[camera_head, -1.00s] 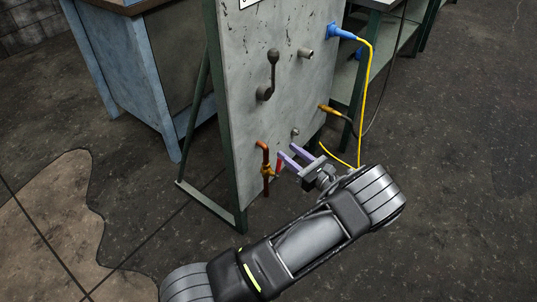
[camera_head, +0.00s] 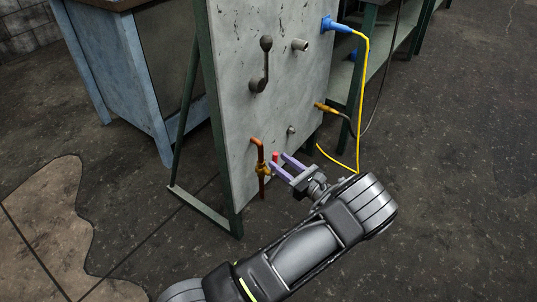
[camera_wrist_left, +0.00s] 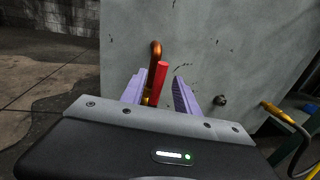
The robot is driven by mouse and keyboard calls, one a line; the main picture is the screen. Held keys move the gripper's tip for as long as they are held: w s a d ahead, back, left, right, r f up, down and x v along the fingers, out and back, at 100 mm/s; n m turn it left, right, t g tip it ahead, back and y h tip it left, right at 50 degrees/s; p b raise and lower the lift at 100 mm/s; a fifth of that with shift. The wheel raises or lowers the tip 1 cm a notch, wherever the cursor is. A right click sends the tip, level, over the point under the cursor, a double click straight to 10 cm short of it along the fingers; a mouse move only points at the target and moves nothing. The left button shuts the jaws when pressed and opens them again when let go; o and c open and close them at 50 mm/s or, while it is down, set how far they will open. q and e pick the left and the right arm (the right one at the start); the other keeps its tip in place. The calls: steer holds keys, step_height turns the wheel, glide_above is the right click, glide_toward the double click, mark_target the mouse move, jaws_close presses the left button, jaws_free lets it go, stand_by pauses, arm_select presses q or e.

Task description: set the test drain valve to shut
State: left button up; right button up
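The test drain valve is a brass body (camera_head: 263,169) on a copper pipe (camera_head: 257,148) low on the grey panel. Its red handle (camera_head: 275,155) shows near my left gripper's fingertips. My left gripper (camera_head: 277,160) is open, with two purple fingers pointing at the valve. In the left wrist view the red handle (camera_wrist_left: 158,80) stands between the open fingers (camera_wrist_left: 160,78), closer to the left finger. I cannot tell whether that finger touches it. The fingers and handle hide most of the valve body there. My right gripper is not in view.
The grey panel (camera_head: 235,100) carries a dark lever (camera_head: 264,65), pipe stubs (camera_head: 299,45), a blue plug (camera_head: 335,25) with a yellow cable, and a brass connector (camera_head: 325,108) with a dark hose. A green frame leg (camera_head: 188,120) braces it. A blue bench (camera_head: 100,75) stands behind left.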

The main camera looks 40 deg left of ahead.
arm_select(q)
steer(key=a, duration=0.4)
steer(key=w+a+b, duration=0.1)
steer(key=a, duration=0.1)
steer(key=shift+a, duration=0.1)
jaws_close()
stand_by(1.3)
